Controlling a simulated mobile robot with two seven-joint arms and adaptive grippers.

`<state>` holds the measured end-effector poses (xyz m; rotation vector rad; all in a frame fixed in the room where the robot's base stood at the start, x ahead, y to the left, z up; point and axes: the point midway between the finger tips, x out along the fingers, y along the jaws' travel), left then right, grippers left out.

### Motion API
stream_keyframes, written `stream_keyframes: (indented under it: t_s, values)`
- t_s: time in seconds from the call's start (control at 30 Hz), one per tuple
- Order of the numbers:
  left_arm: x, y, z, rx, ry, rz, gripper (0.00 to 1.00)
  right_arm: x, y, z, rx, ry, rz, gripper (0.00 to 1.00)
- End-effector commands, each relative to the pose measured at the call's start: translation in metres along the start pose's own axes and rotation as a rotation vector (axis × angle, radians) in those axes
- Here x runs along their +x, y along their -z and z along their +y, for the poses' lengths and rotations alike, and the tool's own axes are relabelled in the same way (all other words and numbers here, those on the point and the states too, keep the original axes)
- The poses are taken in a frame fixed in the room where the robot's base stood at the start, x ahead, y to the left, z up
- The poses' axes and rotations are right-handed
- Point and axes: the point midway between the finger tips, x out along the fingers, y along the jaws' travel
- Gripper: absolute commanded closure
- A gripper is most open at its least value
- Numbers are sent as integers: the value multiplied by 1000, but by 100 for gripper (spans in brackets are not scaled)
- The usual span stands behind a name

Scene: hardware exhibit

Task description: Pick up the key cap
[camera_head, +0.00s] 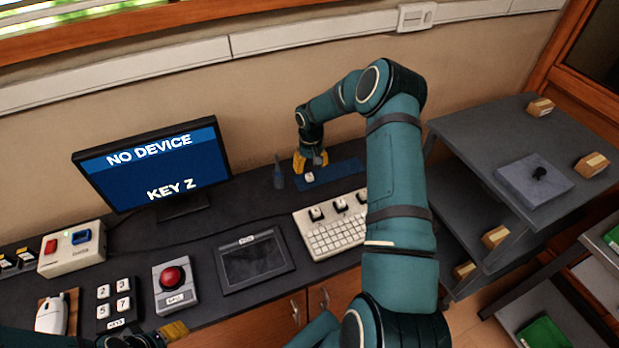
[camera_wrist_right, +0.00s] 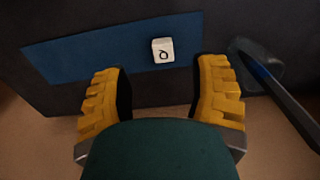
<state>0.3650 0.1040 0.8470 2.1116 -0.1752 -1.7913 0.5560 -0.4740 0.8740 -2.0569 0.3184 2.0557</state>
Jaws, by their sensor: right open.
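The key cap (camera_head: 309,177) is a small white block on a blue mat (camera_head: 345,170) at the back of the desk. In the right wrist view the key cap (camera_wrist_right: 163,50) shows a dark letter on its face and lies just beyond the fingertips. My right gripper (camera_head: 311,163) is above and just behind it, with its yellow fingers (camera_wrist_right: 162,78) spread apart and nothing between them. My left gripper (camera_head: 165,336) shows only partly at the bottom left edge, far from the key cap; I cannot tell its opening.
A dark pointed tool on a stand (camera_head: 279,174) is left of the mat and close to my right finger in the wrist view. A white keyboard (camera_head: 335,236) is in front, partly behind my right arm. A monitor (camera_head: 155,165), tablet (camera_head: 253,260) and red-button box (camera_head: 176,285) stand left.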

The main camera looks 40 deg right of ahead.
Motion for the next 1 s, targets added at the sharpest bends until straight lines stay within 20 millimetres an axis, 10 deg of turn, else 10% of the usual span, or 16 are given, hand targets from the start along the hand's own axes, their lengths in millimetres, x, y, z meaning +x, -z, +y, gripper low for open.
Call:
stream_keyframes:
  t_s: [0.67, 1.0]
  values:
    - [-1, 0, 0, 0, 0, 0, 43, 51, -5, -4, 1, 1, 0, 40]
    - [-1, 0, 0, 0, 0, 0, 43, 51, -5, -4, 1, 0, 0, 85]
